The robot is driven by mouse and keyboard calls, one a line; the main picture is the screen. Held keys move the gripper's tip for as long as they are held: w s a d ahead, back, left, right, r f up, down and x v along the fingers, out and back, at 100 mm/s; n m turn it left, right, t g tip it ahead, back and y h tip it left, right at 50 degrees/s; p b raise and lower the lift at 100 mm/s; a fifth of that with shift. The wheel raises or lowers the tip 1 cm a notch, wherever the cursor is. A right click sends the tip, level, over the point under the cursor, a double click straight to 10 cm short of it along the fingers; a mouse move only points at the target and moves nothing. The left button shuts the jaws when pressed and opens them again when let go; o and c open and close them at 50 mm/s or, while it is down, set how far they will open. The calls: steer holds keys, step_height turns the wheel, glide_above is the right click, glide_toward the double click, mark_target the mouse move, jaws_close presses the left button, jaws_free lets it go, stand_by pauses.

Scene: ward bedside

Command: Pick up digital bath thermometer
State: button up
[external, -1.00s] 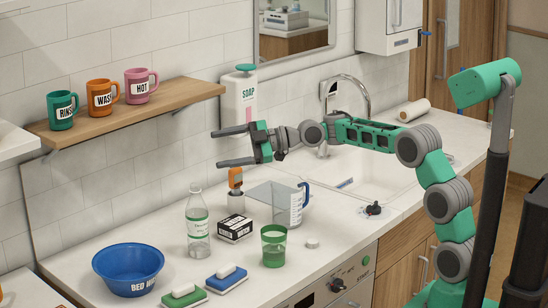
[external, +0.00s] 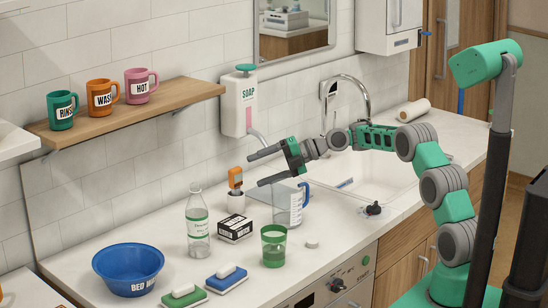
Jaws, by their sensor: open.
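An orange device with a small dark display (external: 235,178), which looks like the digital bath thermometer, stands upright in a small white holder (external: 236,203) on the counter. It is behind the black-and-white box and left of the clear measuring jug. My gripper (external: 256,169) is open and empty, its two dark fingers pointing left. In the picture its fingertips are just right of the orange device and apart from it. The device's lower end is hidden in the holder.
A clear jug (external: 288,208) with a blue handle stands below my gripper. A shelf (external: 130,112) holds three mugs. A soap dispenser (external: 238,105) hangs behind.

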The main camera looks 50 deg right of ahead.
mark_target(243, 175)
steer(key=p+x, duration=0.1)
steer(key=x, duration=0.3)
steer(key=shift+a+r+p, duration=0.2)
steer(key=shift+a+p, duration=0.1)
steer(key=shift+p, duration=0.1)
steer(key=shift+w+a+f, duration=0.2)
steer(key=shift+w, duration=0.05)
steer(key=shift+c, duration=0.5)
steer(key=c, duration=1.5)
